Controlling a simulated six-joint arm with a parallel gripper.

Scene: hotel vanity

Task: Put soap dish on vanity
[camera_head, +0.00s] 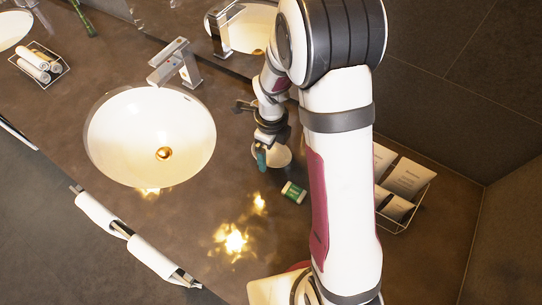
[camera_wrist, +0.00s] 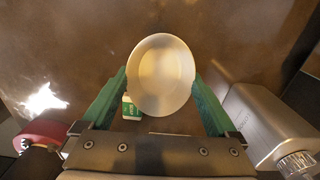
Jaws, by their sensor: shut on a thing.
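The soap dish (camera_wrist: 162,72) is a round, shallow white dish. In the wrist view it sits between the two green fingers of my gripper (camera_wrist: 160,80), which are shut on its sides. In the head view the dish (camera_head: 281,156) shows partly behind my gripper (camera_head: 263,157), right of the sink. The vanity (camera_head: 215,195) is a brown stone-like counter below them. I cannot tell whether the dish touches the counter or hangs just above it.
A small green and white box (camera_head: 293,192) lies close to the dish. A wire basket of packets (camera_head: 404,190) stands at the right. The white sink (camera_head: 120,140) with its faucet (camera_head: 175,66) is at the left. The counter in front of the dish is mostly clear.

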